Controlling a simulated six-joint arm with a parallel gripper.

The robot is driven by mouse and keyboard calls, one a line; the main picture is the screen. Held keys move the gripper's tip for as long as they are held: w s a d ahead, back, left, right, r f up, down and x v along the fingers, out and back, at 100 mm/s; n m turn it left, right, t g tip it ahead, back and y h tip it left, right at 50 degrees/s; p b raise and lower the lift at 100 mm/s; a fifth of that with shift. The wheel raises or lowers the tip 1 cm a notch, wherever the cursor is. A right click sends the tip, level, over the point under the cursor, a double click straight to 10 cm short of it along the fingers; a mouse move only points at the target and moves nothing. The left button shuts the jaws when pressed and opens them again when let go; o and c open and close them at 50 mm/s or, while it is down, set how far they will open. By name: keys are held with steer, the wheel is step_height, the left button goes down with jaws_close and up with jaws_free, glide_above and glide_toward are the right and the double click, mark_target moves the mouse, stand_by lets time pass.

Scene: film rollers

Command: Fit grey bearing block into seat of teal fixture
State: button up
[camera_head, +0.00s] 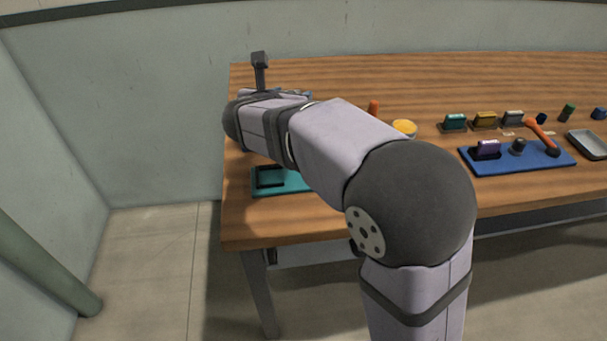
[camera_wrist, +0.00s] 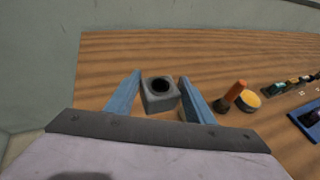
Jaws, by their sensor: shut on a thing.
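The grey bearing block (camera_wrist: 160,102), a square block with a round dark hole in its top, is between the two blue fingers of my gripper (camera_wrist: 160,90) in the wrist view. My gripper is shut on it, with the wooden table behind. The block does not show in the head view, where my arm covers that area. The teal fixture (camera_head: 292,184) lies flat at the table's near left corner, with a dark-edged recess. My arm hides its right part. I cannot make out the fixture in the wrist view.
A yellow round item (camera_head: 404,127) and an orange-handled tool (camera_wrist: 233,95) stand near each other. The table's far left is bare.

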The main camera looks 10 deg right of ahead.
steer(key=shift+r, duration=0.15)
steer(key=s+a+r+n+t+y+p, duration=0.1)
steer(key=s+a+r+n+y+p, duration=0.15)
steer(key=a+p, duration=0.3)
steer(key=s+a+r+n+y+p, duration=0.1)
steer(key=s+a+r+p, duration=0.2)
steer(key=a, duration=0.4)
steer(key=m+h+p, duration=0.3)
glide_above(271, 177)
step_height(271, 177, down, 6)
steer(key=r, duration=0.1)
steer(key=shift+f+m+g+h, duration=0.25)
steer(key=shift+g, duration=0.15)
steer(key=shift+f, duration=0.15)
steer(key=shift+f+b, duration=3.75)
steer(key=shift+f, duration=0.4)
steer(key=shift+f, duration=0.1)
